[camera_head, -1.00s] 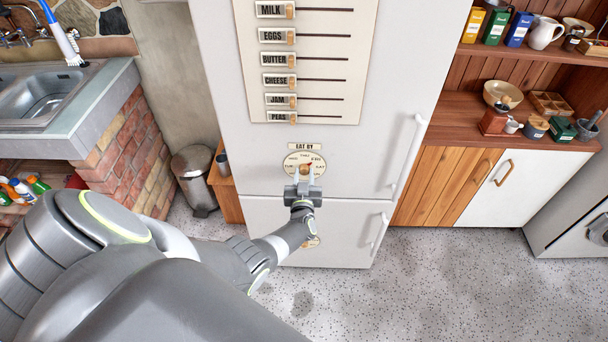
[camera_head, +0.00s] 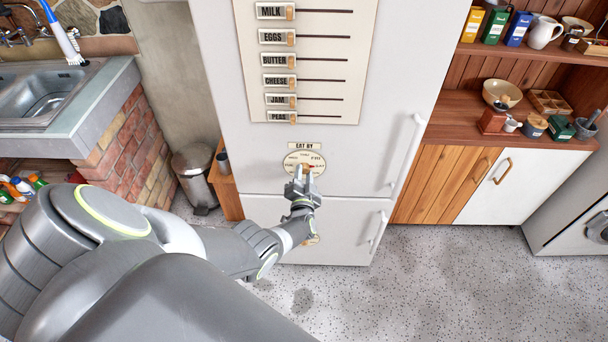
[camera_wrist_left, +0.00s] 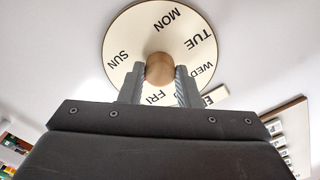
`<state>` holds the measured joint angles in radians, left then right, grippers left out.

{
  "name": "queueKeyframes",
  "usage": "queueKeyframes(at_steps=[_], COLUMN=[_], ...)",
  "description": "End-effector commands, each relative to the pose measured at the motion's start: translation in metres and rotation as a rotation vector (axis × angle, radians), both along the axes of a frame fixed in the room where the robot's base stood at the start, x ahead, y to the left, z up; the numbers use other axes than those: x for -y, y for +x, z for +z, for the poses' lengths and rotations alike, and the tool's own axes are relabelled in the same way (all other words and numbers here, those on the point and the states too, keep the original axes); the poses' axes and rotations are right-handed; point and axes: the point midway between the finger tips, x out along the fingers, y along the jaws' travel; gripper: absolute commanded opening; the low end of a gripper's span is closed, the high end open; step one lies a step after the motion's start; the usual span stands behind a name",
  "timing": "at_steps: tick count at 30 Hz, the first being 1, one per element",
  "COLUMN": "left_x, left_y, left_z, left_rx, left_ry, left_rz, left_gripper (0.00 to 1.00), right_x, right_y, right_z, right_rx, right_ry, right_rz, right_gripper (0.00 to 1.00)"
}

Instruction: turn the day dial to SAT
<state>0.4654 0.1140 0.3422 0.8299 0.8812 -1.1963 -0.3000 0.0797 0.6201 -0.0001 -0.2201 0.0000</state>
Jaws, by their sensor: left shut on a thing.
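The day dial (camera_head: 292,160) is a round cream plate under an EAT BY label on the white fridge door. In the left wrist view its plate (camera_wrist_left: 122,40) shows MON, TUE, WED, FRI and SUN; the fingers hide the other days. My left gripper (camera_head: 302,174) is at the dial, shut on its round wooden knob (camera_wrist_left: 160,68). In the head view a small red mark on the knob points right, roughly toward SAT; its exact aim is partly hidden. My right gripper is not in view.
A board of food sliders (camera_head: 330,80) is on the door above the dial. A long handle (camera_head: 408,160) runs down the door's right side. A bin (camera_head: 195,175) and sink (camera_head: 40,97) stand left, a wooden dresser (camera_head: 440,180) right.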

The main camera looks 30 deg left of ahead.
Motion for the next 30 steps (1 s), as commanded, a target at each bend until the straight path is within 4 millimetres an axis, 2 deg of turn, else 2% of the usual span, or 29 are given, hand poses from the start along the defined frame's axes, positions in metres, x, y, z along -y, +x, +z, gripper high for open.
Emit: queueKeyframes(at_steps=[18, 19, 23, 30], left_x=[0.0006, 0.0006, 0.0003, 0.0001], left_y=[-0.0011, -0.0011, -0.0008, -0.0003], left_z=[-0.0018, -0.0018, -0.0015, -0.0005], left_rx=[-0.026, -0.026, -0.024, -0.023], left_ry=[0.034, 0.034, 0.034, 0.034], left_rz=[0.0, 0.0, 0.0, 0.0], left_gripper=[0.07, 0.33, 0.5, 0.52], right_x=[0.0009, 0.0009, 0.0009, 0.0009], right_y=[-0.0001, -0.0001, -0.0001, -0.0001], right_z=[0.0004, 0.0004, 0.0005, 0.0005], right_rx=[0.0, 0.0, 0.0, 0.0], right_ry=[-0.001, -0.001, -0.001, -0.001], right_rz=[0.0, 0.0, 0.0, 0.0], right_gripper=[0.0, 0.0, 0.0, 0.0])
